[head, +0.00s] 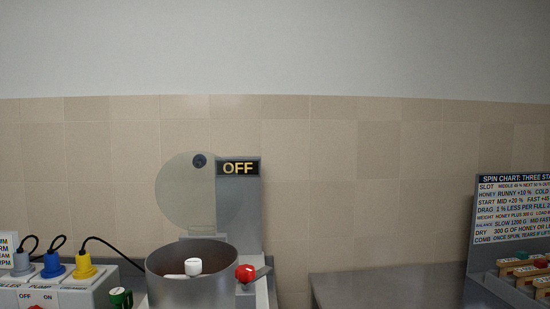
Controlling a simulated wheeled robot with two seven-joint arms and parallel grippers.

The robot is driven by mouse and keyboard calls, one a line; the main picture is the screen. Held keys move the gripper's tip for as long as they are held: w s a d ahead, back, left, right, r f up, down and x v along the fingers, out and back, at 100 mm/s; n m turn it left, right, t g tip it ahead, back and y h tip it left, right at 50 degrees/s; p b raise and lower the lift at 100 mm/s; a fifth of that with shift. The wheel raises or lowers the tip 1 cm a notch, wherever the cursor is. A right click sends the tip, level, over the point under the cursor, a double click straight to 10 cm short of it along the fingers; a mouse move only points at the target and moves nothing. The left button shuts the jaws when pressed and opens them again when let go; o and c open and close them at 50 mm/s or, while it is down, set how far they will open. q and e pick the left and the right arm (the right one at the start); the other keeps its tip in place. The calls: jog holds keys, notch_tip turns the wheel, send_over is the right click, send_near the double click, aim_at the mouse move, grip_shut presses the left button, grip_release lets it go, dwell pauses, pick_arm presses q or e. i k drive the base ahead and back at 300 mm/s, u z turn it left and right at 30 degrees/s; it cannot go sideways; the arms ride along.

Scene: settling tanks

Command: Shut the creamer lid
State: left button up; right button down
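The creamer appears to be the grey round drum (190,291) at the lower left of the head view, cut off by the bottom edge. Its top is open, and a white knob-like part (193,267) shows inside. A translucent round lid (183,198) stands upright behind the drum's rim, with a dark knob (199,161) near its upper edge. The lid is raised, not over the opening. Neither of my grippers is in view.
A grey column with an "OFF" sign (238,168) stands behind the drum. A red knob (245,273) on a lever sits at the drum's right. A control box with coloured plugs (84,265) is at left. A spin chart (514,207) stands at right. The grey counter (390,287) between is clear.

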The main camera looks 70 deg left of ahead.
aim_at(199, 160)
jog(key=i, duration=1.6)
jog(key=u, duration=4.4)
